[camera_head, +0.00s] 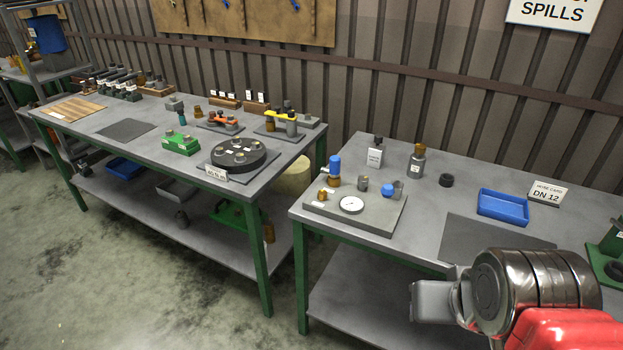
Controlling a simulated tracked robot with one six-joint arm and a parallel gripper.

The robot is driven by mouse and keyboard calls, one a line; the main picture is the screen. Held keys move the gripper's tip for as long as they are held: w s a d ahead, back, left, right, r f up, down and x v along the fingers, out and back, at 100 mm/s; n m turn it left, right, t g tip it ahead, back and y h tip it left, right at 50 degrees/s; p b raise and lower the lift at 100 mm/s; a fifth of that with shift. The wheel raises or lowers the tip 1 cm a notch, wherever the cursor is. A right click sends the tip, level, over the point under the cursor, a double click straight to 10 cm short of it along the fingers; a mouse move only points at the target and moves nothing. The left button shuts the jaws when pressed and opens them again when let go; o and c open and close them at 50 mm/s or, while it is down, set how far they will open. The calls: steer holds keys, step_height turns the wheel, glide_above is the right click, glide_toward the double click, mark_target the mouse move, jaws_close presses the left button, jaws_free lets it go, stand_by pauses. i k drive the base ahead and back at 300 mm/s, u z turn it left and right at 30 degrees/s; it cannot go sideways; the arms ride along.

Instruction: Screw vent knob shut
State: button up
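A grey base plate (370,220) lies on the right bench. It bears a brass part with a tall blue top (335,168), a small brass fitting (322,196), a round white-faced gauge (351,205), a small grey and brass part (362,184) and a round blue knob (388,190) beside a grey bracket. I cannot tell which of these is the vent knob, or whether it is screwed down. My arm shows at the bottom right, in front of the bench. My gripper's fingers are not in view.
The left bench (150,145) holds several assemblies, and a gap separates the benches.

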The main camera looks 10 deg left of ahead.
mark_target(322, 195)
steer(key=u, duration=0.65)
steer(key=i, duration=0.95)
steer(key=u, duration=0.6)
